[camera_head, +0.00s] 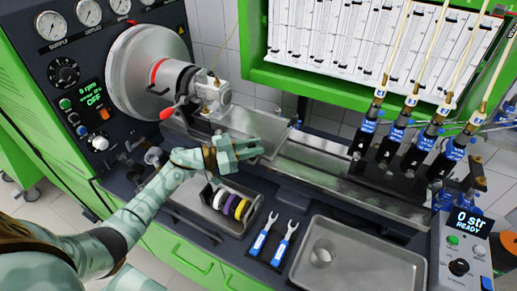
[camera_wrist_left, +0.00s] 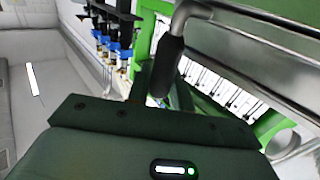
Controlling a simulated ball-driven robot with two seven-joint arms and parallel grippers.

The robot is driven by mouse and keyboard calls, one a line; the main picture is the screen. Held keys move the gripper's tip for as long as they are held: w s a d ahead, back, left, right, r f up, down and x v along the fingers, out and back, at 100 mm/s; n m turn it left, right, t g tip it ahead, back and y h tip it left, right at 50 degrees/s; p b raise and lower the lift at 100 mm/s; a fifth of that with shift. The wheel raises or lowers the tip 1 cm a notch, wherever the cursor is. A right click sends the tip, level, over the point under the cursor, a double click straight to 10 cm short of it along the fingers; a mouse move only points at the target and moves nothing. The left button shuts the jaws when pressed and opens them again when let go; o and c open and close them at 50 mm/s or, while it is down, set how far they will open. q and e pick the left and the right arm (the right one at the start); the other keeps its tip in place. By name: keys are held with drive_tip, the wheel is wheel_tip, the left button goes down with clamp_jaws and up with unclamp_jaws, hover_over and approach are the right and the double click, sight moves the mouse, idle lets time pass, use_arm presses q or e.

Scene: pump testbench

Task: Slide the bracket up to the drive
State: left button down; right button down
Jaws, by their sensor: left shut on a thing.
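The drive (camera_head: 150,72) is a large grey round housing at the upper left of the head view, with a red-ringed hub and a pump-like unit (camera_head: 212,95) in front. The bracket (camera_head: 262,135) appears to be the grey metal carriage on the bench rails, just right of that unit. My left gripper (camera_head: 256,150) is at the bracket's near side and shut. The wrist view shows a bent metal bar with a black grip (camera_wrist_left: 169,65) in front of the gripper, seemingly the handle it holds. The fingertips' contact is hidden. My right gripper is not in view.
Bare rails (camera_head: 330,172) run right toward several blue-labelled valves (camera_head: 410,140). In front lie a holder with coloured rings (camera_head: 228,205), two blue-handled wrenches (camera_head: 272,240) and a metal tray (camera_head: 360,262). A control panel (camera_head: 90,105) stands at the left.

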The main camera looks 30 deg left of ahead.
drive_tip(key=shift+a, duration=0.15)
use_arm(q)
drive_tip(key=c, duration=1.3)
unclamp_jaws()
drive_tip(key=shift+a, duration=0.1)
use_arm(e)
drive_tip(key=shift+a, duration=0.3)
use_arm(q)
drive_tip(key=shift+s, duration=0.1)
drive_tip(key=v, duration=1.6)
drive_tip(key=shift+a, duration=0.1)
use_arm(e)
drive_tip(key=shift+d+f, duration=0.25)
